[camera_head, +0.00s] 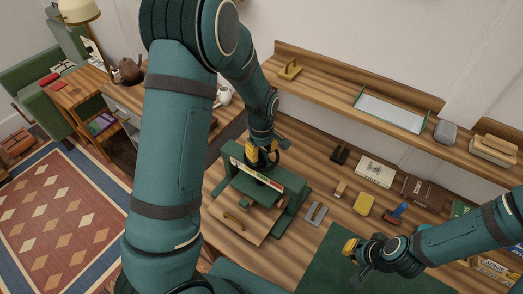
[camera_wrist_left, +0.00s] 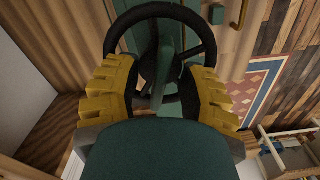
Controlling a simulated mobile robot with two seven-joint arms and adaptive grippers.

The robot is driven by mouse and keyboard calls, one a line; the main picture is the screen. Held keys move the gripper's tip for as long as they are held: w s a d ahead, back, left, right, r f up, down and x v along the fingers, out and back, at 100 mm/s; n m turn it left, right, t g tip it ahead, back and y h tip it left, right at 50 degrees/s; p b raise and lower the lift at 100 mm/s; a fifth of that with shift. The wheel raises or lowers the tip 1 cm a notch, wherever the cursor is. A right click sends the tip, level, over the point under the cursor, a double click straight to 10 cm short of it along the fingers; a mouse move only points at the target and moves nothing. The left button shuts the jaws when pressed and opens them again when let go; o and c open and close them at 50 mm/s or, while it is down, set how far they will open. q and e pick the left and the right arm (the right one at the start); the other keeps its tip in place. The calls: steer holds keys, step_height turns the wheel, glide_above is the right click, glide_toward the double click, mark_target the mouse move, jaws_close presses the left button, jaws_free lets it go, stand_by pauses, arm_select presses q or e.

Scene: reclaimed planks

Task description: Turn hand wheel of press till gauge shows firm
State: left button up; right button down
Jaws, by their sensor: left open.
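The green press (camera_head: 290,208) stands on the plank workbench. Its black hand wheel (camera_head: 277,158) sits on top, mostly hidden by my left gripper (camera_head: 259,156). A gauge strip (camera_head: 265,180) with coloured bands runs along the press's top beam; its reading is too small to tell. In the left wrist view the hand wheel (camera_wrist_left: 161,12) is a black ring with spokes. My left gripper (camera_wrist_left: 158,92) is open there, its yellow fingers on either side of the wheel's near part. I cannot tell whether they touch it. My right gripper (camera_head: 352,250) hovers over a green mat, its jaws unclear.
A board with a brass handle (camera_head: 234,217) lies at the press's front. A shelf (camera_head: 330,80) runs behind. The green mat (camera_head: 325,265) looks clear.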

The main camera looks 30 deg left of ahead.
arm_select(q)
jaws_close()
steer(key=shift+m, duration=0.4)
steer(key=m+b, duration=0.1)
steer(key=m, duration=0.2)
steer(key=shift+f+m, duration=0.1)
steer(key=shift+m, duration=0.3)
steer(key=m+b, duration=0.1)
steer(key=m, duration=0.3)
steer(key=m+b, duration=0.1)
steer(key=m, duration=0.4)
steer(key=shift+m, duration=2)
